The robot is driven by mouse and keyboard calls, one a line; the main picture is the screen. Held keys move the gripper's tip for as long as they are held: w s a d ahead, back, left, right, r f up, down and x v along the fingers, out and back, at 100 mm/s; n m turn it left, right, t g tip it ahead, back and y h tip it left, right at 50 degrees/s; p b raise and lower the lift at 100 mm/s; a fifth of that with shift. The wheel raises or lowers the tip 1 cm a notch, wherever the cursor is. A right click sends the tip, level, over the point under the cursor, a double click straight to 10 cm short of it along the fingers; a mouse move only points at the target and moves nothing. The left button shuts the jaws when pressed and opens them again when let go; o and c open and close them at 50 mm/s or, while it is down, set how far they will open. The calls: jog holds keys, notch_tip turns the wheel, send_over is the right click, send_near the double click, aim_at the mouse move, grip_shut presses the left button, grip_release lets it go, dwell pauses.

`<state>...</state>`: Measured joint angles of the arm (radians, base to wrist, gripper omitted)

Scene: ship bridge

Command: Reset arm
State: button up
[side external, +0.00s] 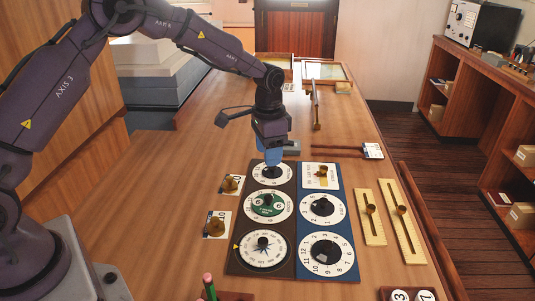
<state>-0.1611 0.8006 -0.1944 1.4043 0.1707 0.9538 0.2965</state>
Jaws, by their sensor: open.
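My gripper (272,155) points down over the far end of a dark dial panel (236,250), close above its far white dial (271,173). It holds nothing that I can see, and its fingertips are small and partly hidden from this side. The panel also carries a green-centred dial (268,205) and a black-rimmed dial (262,251). A blue panel (344,272) beside it carries a white plate with a brass piece (321,175), a white dial (322,208) and a large numbered dial (325,255).
Two brass sliders on wooden strips (368,216) (403,222) lie at the right. Two brass knobs on cards (231,184) (215,226) sit left. A wooden tray (325,72) and long-handled tool (316,106) lie farther back.

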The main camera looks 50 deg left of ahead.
jog(key=s+r+n+t, duration=0.1)
jog(key=s+r+t, duration=0.1)
jog(key=s+r, duration=0.4)
jog(key=s+d+r+n+t, duration=0.1)
jog(key=s+r, duration=0.6)
jog(key=s, duration=0.6)
jog(key=s+r+n+t, duration=0.2)
jog(key=s+r, duration=0.4)
jog(key=s, duration=0.4)
jog(key=shift+s+d+r+t, duration=0.2)
jog(key=shift+s+d+t, duration=0.1)
jog(key=shift+d, duration=0.1)
